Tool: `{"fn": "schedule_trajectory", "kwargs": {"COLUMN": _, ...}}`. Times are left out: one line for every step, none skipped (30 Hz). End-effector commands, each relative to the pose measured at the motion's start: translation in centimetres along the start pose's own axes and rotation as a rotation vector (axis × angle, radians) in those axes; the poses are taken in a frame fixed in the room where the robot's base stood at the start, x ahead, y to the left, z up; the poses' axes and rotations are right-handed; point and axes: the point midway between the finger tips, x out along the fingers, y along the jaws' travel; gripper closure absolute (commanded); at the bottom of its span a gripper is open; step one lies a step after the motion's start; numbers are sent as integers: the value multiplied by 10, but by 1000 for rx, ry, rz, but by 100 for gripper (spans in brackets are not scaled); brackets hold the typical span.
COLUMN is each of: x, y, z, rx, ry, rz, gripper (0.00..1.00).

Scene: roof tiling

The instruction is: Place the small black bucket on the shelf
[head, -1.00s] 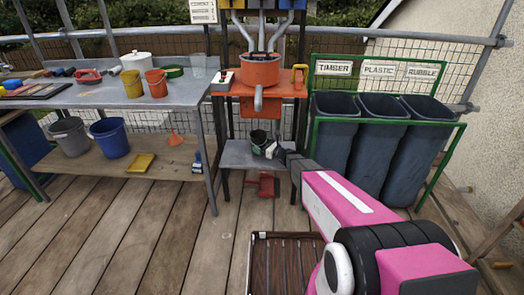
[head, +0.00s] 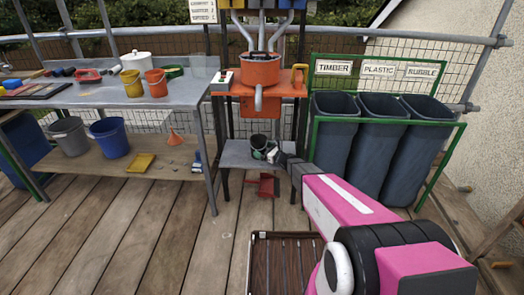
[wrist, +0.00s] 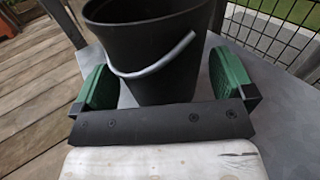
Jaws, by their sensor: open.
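The small black bucket (head: 258,141) stands upright on the small grey shelf (head: 234,156) below the orange mixing machine. It also fills the middle of the wrist view (wrist: 150,55), with its light wire handle hanging across its near side. My gripper (head: 267,152) is at the bucket. In the wrist view my gripper (wrist: 163,82) has its green-padded fingers on either side of the bucket, with gaps showing between pads and wall. It is open. The bucket's base is hidden in the wrist view by the gripper body.
The orange machine (head: 260,71) stands directly above the grey shelf. A workbench (head: 100,94) is at left, with a grey bucket (head: 69,136) and a blue bucket (head: 110,137) on its lower board. Dark bins (head: 381,140) stand right. A red object (head: 265,185) lies beneath the shelf.

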Motion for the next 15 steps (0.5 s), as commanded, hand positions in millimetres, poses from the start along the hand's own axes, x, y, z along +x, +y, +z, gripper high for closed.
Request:
{"fn": "schedule_trajectory", "kwargs": {"x": -9, "y": 1, "z": 1, "rx": 0, "ry": 0, "rz": -2, "gripper": 0}}
{"fn": "schedule_trajectory", "kwargs": {"x": -14, "y": 1, "z": 1, "rx": 0, "ry": 0, "rz": -1, "gripper": 0}}
{"fn": "schedule_trajectory", "kwargs": {"x": -22, "y": 2, "z": 1, "rx": 0, "ry": 0, "rz": -1, "gripper": 0}}
{"fn": "schedule_trajectory", "kwargs": {"x": -28, "y": 2, "z": 1, "rx": 0, "ry": 0, "rz": -1, "gripper": 0}}
{"fn": "schedule_trajectory", "kwargs": {"x": -35, "y": 2, "z": 1, "rx": 0, "ry": 1, "rz": -1, "gripper": 0}}
{"fn": "schedule_trajectory", "kwargs": {"x": -43, "y": 2, "z": 1, "rx": 0, "ry": 2, "rz": -2, "gripper": 0}}
{"fn": "schedule_trajectory", "kwargs": {"x": -49, "y": 2, "z": 1, "rx": 1, "ry": 1, "rz": -1, "gripper": 0}}
{"fn": "schedule_trajectory", "kwargs": {"x": -56, "y": 2, "z": 1, "rx": 1, "ry": 1, "rz": -1, "gripper": 0}}
{"fn": "schedule_trajectory", "kwargs": {"x": -64, "y": 2, "z": 1, "rx": 1, "ry": 0, "rz": -1, "gripper": 0}}
{"fn": "schedule_trajectory", "kwargs": {"x": -69, "y": 1, "z": 1, "rx": 1, "ry": 0, "rz": -2, "gripper": 0}}
{"fn": "schedule_trajectory", "kwargs": {"x": -74, "y": 1, "z": 1, "rx": 1, "ry": 0, "rz": -2, "gripper": 0}}
{"fn": "schedule_trajectory", "kwargs": {"x": -81, "y": 2, "z": 1, "rx": 0, "ry": 0, "rz": -1, "gripper": 0}}
{"fn": "schedule_trajectory", "kwargs": {"x": -86, "y": 2, "z": 1, "rx": 0, "ry": 0, "rz": 0, "gripper": 0}}
{"fn": "schedule_trajectory", "kwargs": {"x": -90, "y": 1, "z": 1, "rx": 0, "ry": 0, "rz": 0, "gripper": 0}}
{"fn": "schedule_trajectory", "kwargs": {"x": -95, "y": 1, "z": 1, "rx": 0, "ry": 0, "rz": -1, "gripper": 0}}
